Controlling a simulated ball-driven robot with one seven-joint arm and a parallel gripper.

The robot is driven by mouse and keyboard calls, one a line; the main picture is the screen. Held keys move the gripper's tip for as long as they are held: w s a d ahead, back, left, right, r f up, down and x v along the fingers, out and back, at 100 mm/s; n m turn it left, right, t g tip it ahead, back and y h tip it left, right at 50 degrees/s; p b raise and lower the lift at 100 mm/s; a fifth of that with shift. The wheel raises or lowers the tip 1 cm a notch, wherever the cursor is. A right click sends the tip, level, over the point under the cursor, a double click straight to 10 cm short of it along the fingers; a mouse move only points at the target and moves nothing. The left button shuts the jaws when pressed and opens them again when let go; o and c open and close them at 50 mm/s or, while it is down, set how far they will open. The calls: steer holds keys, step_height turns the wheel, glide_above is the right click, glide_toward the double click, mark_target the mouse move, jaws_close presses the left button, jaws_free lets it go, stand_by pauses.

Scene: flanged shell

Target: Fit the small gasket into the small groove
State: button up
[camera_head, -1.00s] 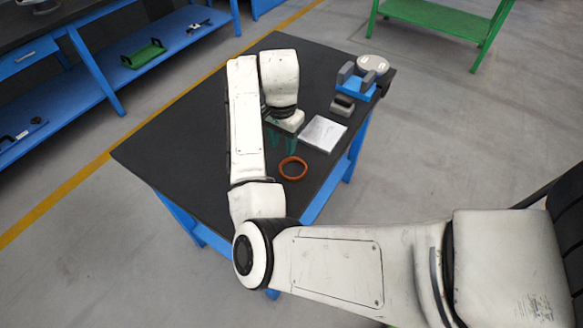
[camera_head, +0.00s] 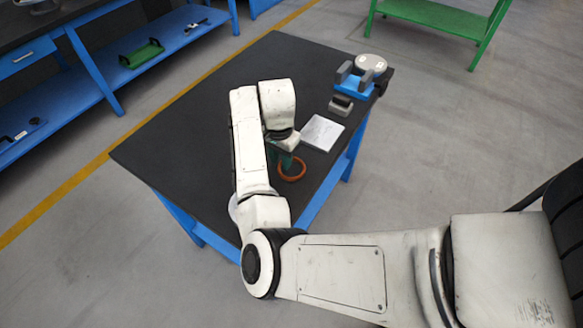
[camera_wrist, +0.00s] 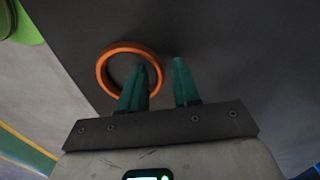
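An orange ring (camera_head: 292,178), which looks like the gasket, lies flat on the dark table near its right front edge. It also shows in the wrist view (camera_wrist: 102,70). My gripper (camera_wrist: 158,66) is open, its green fingers apart. In the wrist view one finger overlaps the ring's inside and the other is just outside it, with the ring's right rim showing between them. I cannot tell how high the fingertips are. In the head view my gripper (camera_head: 284,162) is at the ring's far side, partly hidden by my arm. I cannot make out a groove.
A silver plate (camera_head: 322,133) lies beyond the ring. Behind it stand a small grey block (camera_head: 341,106), a blue fixture with grey uprights (camera_head: 355,87) and a pale round part (camera_head: 371,63) at the table's far right corner. The table's (camera_head: 190,140) left side is clear.

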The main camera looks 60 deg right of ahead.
jaws_close()
steer(key=shift+r, duration=0.15)
stand_by(0.4)
